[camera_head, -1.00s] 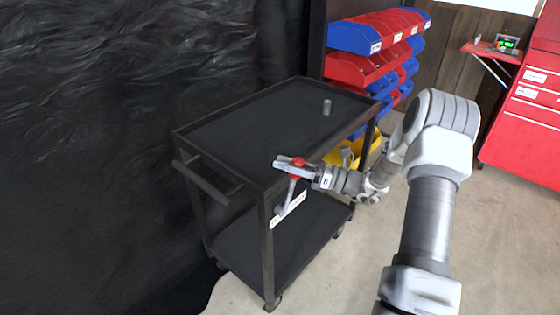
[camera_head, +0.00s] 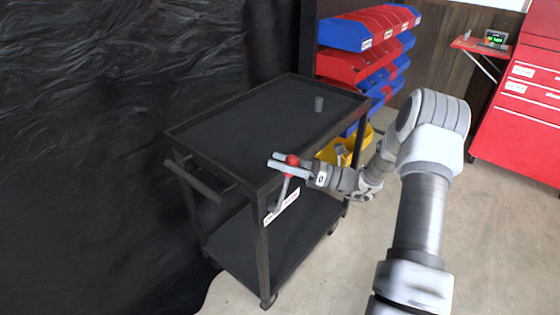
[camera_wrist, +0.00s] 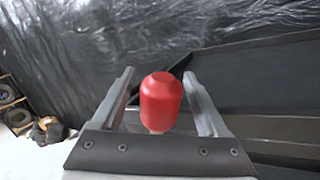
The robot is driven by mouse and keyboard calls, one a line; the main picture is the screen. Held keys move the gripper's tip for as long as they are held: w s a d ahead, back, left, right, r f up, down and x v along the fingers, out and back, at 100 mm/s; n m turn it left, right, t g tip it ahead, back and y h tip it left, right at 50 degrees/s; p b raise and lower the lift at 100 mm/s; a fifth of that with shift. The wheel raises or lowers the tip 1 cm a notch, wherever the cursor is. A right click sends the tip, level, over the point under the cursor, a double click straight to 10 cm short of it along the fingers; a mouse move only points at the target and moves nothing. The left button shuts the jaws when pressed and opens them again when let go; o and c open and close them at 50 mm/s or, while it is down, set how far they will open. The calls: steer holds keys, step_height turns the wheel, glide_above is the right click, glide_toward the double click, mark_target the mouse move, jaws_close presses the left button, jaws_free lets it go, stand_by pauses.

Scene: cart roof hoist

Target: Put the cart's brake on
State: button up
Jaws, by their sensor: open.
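The black two-shelf cart (camera_head: 232,215) stands left of centre in the head view, with a push handle (camera_head: 195,183) at its near left end. A brake lever (camera_head: 281,192) with a red knob (camera_head: 292,160) rises at the cart's near right corner, beside a white label (camera_head: 283,207). My gripper (camera_head: 281,162) is open at the knob. In the wrist view the red knob (camera_wrist: 161,100) stands between the two open fingers, with a gap visible on each side. The label's writing is too small to read.
A small grey cylinder (camera_head: 319,104) stands on the cart's top shelf. Red and blue bins (camera_head: 355,65) and a yellow bin (camera_head: 350,148) are behind the cart. A red cabinet (camera_head: 520,110) is at the right. Black sheeting (camera_head: 110,120) hangs at the left.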

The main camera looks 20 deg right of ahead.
steer(key=p+v, duration=0.1)
steer(key=v, duration=1.6)
steer(key=shift+f, duration=0.1)
